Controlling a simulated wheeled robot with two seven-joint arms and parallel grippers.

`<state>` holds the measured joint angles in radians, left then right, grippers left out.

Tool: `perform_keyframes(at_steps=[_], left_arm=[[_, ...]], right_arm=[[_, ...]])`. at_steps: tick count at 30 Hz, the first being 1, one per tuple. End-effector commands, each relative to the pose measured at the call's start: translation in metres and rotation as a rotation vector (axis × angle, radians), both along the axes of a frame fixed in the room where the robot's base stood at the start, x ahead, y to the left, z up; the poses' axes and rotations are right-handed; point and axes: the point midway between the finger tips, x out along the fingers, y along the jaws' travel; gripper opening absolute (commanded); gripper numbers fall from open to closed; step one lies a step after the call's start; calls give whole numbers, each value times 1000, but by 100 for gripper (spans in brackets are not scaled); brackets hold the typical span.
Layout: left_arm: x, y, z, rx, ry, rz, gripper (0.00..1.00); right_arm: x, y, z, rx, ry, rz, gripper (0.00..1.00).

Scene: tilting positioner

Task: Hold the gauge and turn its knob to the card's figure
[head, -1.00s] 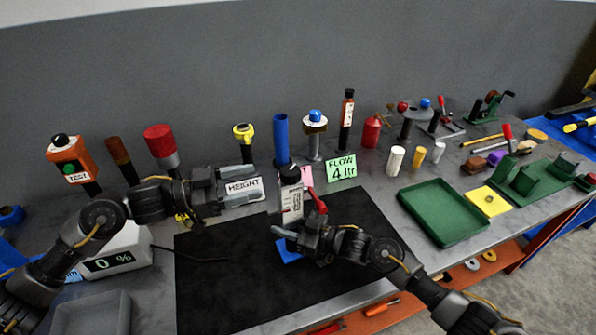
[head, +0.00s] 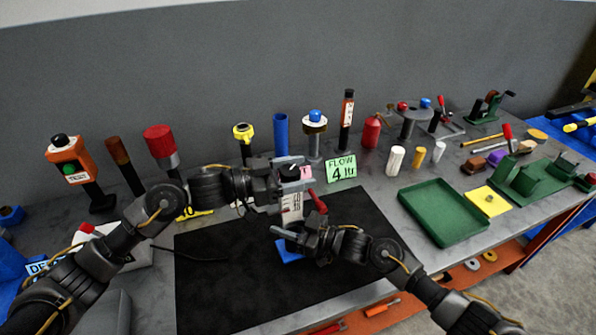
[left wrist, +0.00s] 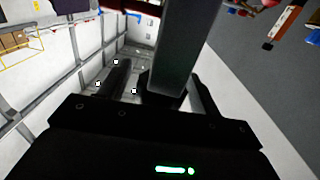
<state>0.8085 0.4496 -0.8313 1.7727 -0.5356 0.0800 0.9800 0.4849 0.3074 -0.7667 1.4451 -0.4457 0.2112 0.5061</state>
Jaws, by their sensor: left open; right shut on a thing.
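The gauge (head: 291,208) is a pale upright block with a scale on its front and a black knob (head: 289,171) on top. My right gripper (head: 296,236) is shut on its lower part and holds it upright above the black mat. My left gripper (head: 292,174) is open, its fingers on either side of the knob; whether they touch it I cannot tell. In the left wrist view a dark grey bar-shaped part (left wrist: 185,45) stands between the fingers; I cannot tell what it is. A green card (head: 341,168) reads "FLOW 4 ltr". The gauge's reading is too small to read.
A black mat (head: 225,290) covers the front middle of the bench. A blue piece (head: 289,250) lies under the right gripper. A green tray (head: 440,212) is at right. A row of posts and tools, including a blue cylinder (head: 281,138), stands behind. A pink card (head: 305,180) is partly hidden.

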Motion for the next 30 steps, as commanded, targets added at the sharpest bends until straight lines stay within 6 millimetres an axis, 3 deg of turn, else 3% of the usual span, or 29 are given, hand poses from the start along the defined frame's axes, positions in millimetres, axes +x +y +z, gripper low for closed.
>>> perform_keyframes(at_steps=[9,20,30], left_arm=[[1,-3,0,0,-1,1,63],[1,-2,0,0,-1,1,18],[1,-3,0,-2,-4,59,18]], right_arm=[[1,0,1,1,-3,-2,0],[1,0,1,1,-3,-2,0],[1,0,1,1,-3,-2,0]])
